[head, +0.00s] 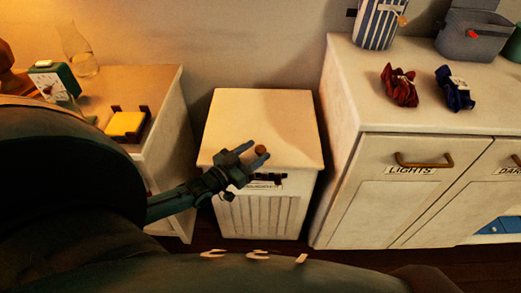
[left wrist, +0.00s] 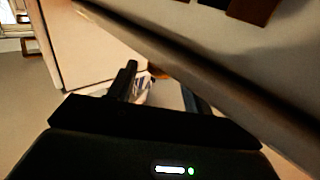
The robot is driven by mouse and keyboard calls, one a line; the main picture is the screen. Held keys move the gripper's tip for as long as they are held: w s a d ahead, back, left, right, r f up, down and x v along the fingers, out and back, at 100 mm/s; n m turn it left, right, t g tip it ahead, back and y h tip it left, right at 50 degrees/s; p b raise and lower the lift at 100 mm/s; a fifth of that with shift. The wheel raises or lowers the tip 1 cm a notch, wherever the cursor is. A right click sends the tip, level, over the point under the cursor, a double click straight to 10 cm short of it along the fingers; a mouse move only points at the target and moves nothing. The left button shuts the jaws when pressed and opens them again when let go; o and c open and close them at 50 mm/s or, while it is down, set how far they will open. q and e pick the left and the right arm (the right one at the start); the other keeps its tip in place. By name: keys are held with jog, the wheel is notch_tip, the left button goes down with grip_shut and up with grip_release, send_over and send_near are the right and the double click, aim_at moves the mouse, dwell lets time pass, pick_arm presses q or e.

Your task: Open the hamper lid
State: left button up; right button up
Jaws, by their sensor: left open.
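The hamper (head: 262,213) is a pale box with a slatted front and a partly hidden label, standing between two cabinets. Its flat lid (head: 265,115) is down. A small round brown knob (head: 261,149) sits near the lid's front edge. My left gripper (head: 255,156) is open at that front edge, its fingertips close around or beside the knob. I cannot tell whether they touch it. In the left wrist view the fingers (left wrist: 160,88) are apart, with a small brownish thing between or just beyond them, and a pale edge crosses diagonally above. My right gripper is not seen.
A cabinet labelled LIGHTS (head: 425,70) stands right, bearing a red cloth (head: 399,86), a blue cloth (head: 455,90), a striped container (head: 380,22) and a grey bin (head: 480,36). A nightstand (head: 167,92) with a clock (head: 54,82) stands left. The lid top is clear.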

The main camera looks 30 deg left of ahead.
pick_arm(q)
jog(key=shift+x, duration=1.35)
jog(key=shift+c, duration=0.2)
grip_shut()
